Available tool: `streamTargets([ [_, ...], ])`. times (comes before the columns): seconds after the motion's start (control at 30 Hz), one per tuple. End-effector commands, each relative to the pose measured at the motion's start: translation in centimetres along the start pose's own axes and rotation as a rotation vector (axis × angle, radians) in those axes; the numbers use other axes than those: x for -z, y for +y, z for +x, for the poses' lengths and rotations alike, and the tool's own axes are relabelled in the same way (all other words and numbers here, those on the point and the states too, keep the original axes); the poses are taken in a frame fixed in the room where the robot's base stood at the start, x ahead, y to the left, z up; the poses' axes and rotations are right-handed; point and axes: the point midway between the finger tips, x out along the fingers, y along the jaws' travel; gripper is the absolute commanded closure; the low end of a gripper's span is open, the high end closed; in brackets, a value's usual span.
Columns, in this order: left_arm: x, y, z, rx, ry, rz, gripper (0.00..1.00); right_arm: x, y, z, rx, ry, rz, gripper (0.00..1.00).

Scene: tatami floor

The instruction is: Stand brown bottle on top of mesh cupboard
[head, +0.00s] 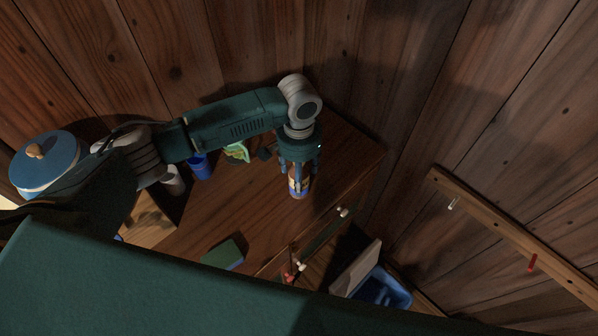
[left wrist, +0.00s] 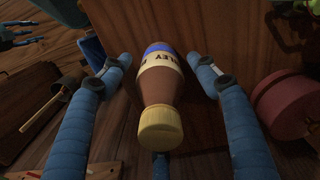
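The brown bottle (head: 298,187) is under my left gripper (head: 298,178), over the wooden top of a cabinet (head: 240,215) that I take to be the mesh cupboard; its mesh is not clear. In the left wrist view the bottle (left wrist: 164,85) has a yellow cap facing the camera and a cream and blue label. The fingers of my left gripper (left wrist: 160,62) stand on either side of it, with small gaps showing. The bottle looks upright in the head view, but its base contact is hard to see.
On the wooden top are a blue cup (head: 200,167), a green and yellow item (head: 237,151) and a dark green block (head: 223,255). A blue bin (head: 384,289) stands below right. A peg rail (head: 500,230) runs along the right wall. A blue lidded pot (head: 45,162) is far left.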

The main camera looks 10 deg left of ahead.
Motion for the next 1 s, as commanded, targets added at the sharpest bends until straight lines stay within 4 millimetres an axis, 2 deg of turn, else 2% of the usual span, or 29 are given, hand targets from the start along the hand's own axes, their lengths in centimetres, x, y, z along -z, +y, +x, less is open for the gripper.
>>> streamTargets([
  [0.23, 0.1, 0.0, -1.1, -0.001, 0.002, -0.001, 0.39, 0.0, 0.0, 0.2, 0.0, 0.0, 0.0, 0.6],
  [0.7, 0.1, 0.0, -10.3, -0.001, 0.003, 0.0, 0.39, -0.2, -0.1, 1.6, 0.0, 0.0, 0.0, 0.6],
  [0.8, 0.1, 0.0, -11.5, -0.001, 0.002, 0.0, 0.39, -0.2, -0.1, 1.7, 0.0, 0.0, 0.0, 0.6],
  [1.0, 0.0, 0.0, -12.3, -0.001, -0.001, -0.001, 0.39, -0.2, -0.1, 1.7, 0.0, -0.001, 0.0, 0.6],
])
